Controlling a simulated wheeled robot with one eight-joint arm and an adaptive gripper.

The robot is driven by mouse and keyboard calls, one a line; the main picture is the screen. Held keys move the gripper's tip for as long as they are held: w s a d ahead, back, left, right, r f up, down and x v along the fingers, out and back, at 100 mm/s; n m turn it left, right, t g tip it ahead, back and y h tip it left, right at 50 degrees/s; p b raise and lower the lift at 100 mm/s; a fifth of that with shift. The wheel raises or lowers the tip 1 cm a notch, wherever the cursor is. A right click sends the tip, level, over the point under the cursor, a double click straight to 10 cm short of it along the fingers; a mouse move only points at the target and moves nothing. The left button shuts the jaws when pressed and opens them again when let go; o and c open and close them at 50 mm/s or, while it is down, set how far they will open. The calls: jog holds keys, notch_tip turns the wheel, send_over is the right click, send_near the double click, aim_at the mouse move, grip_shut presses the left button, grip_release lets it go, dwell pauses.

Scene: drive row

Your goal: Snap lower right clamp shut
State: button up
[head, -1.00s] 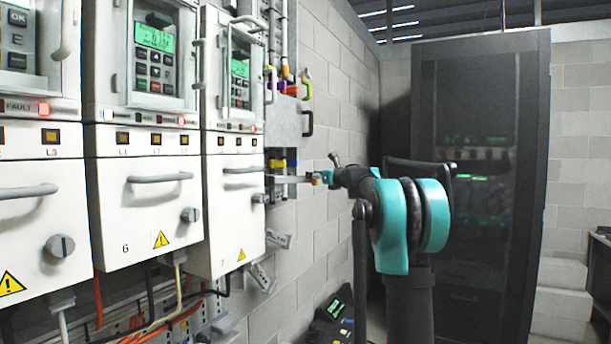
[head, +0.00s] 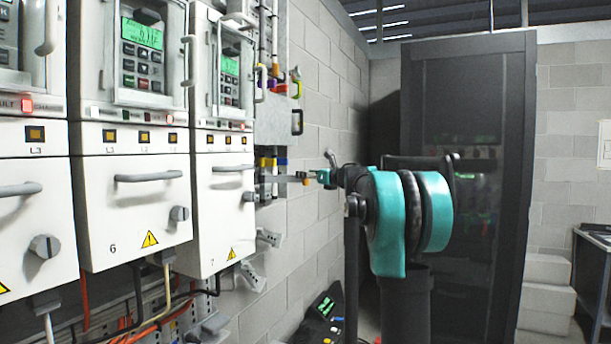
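No part is marked as the lower right clamp, and I cannot tell which one it is. Two pale grey angled brackets, an upper one (head: 268,238) and a lower one (head: 250,275), stick out from the wall beside and below drive 7 (head: 222,215) in the head view. My gripper (head: 292,178) is small and side-on, at the end of my teal and black arm, right of drive 7 and above the brackets. Its fingertips are near the yellow and blue parts (head: 270,163) at the wall. Whether it is open or holds or touches anything cannot be made out.
Drive 6 (head: 130,210) and another drive stand at left, with projecting handles and knobs. Cables (head: 150,310) hang below. A dark rack cabinet (head: 465,110) stands behind my arm.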

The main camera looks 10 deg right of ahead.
jog(key=a+v, duration=0.1)
jog(key=v, duration=0.5)
jog(key=shift+s, duration=0.65)
jog(key=shift+d, duration=0.1)
